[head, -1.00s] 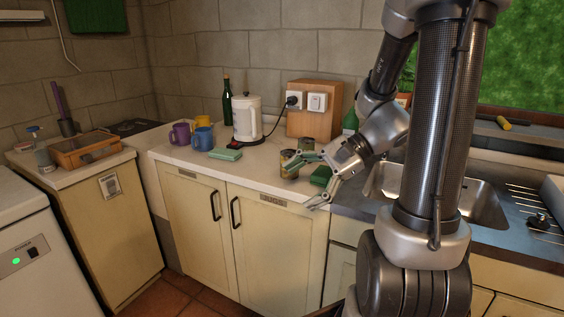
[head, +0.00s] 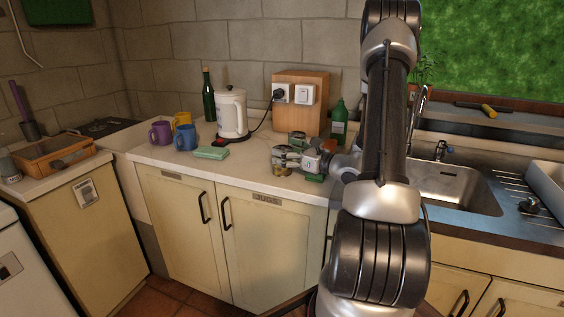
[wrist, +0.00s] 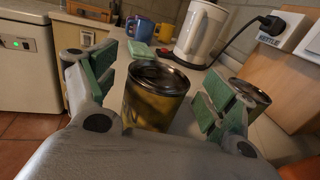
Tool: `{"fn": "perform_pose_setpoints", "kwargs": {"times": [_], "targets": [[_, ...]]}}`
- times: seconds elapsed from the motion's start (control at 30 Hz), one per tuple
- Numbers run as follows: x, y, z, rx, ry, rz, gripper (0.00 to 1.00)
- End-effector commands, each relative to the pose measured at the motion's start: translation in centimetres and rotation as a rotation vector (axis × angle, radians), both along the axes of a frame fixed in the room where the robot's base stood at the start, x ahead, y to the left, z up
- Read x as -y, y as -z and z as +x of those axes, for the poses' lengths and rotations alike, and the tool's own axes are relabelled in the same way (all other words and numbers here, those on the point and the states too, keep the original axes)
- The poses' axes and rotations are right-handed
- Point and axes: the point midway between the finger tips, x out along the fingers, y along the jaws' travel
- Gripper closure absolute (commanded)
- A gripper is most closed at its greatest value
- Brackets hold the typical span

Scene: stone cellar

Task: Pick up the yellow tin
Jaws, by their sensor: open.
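The yellow tin (wrist: 156,98) stands upright on the counter, its dark, open-looking top facing up. In the wrist view it sits between the two green-padded fingers of my gripper (wrist: 150,88), which are open with a gap showing on the right side. In the head view my gripper (head: 286,157) is low over the counter and hides most of the tin (head: 280,171). A second tin (wrist: 251,92) stands behind the right finger, partly covered by it.
A white kettle (head: 231,114), purple mug (head: 160,133), blue mug (head: 187,137) and pale green block (head: 211,153) stand to the left. A wooden socket box (head: 300,92) and green bottle (head: 339,124) are behind. The sink (head: 455,187) is right.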

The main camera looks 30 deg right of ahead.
Motion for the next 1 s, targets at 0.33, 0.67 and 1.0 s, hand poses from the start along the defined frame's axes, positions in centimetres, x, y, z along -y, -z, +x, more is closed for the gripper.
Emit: {"fn": "perform_pose_setpoints", "kwargs": {"times": [0.33,0.67,1.0], "targets": [[-0.8,0.0,1.8,0.0,0.0,0.0,0.16],[-0.8,0.0,1.8,0.0,-0.001,-0.001,0.66],[-0.8,-0.3,1.8,0.001,-0.001,-0.002,0.67]]}}
